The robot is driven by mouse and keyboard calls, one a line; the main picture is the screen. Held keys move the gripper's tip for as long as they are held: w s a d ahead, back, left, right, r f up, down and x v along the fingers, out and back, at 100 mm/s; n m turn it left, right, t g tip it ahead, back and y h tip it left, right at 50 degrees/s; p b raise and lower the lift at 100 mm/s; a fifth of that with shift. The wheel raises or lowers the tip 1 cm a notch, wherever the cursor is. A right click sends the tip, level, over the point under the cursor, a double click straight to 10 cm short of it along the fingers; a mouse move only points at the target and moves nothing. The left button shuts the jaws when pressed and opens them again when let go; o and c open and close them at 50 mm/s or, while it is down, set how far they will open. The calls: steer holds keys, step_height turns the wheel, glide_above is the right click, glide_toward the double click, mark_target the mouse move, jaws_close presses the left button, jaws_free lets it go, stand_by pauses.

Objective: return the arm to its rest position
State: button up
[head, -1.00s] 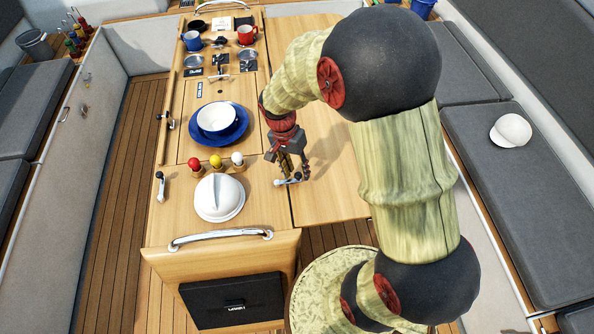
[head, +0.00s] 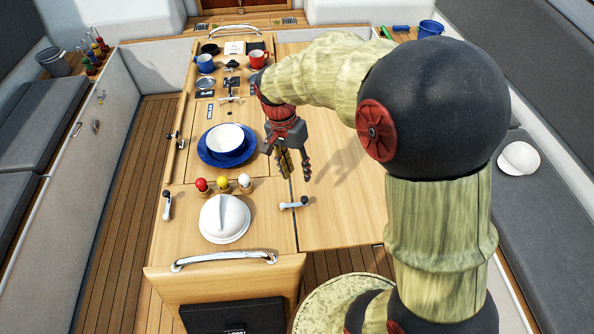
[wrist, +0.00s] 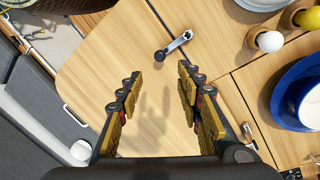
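My gripper (head: 292,168) hangs pointing down above the right leaf of the wooden table (head: 345,215) in the head view. In the wrist view my gripper (wrist: 158,105) has its two fingers well apart, with only bare table and a shadow between them. It is open and empty. A small winch-like handle (head: 294,203) lies on the table just in front of the gripper; the handle also shows in the wrist view (wrist: 175,45), beyond the fingertips and apart from them.
Left of my gripper are a white bowl (head: 226,138) on a blue plate (head: 207,157), several egg cups with coloured tops (head: 223,184), and a white dome (head: 224,218). Mugs (head: 259,59) stand farther back. A white cap (head: 519,158) lies on the right bench. The table's right leaf is largely clear.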

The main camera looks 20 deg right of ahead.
stand_by(0.3)
steer(key=s+a+r+n+t+b, duration=0.1)
steer(key=s+r+n+t+b, duration=0.1)
steer(key=s, duration=0.3)
steer(key=s+a+r+n+t+y+b, duration=0.1)
steer(key=s+r+n+t+b, duration=0.1)
steer(key=s+n+t+b, duration=0.1)
steer(key=s+r+n+t+b, duration=0.2)
steer(key=s+n, duration=0.3)
steer(key=s, duration=0.3)
steer(key=shift+a+r+n+b, duration=0.35)
steer(key=shift+r+b, duration=0.2)
steer(key=shift+b, duration=0.35)
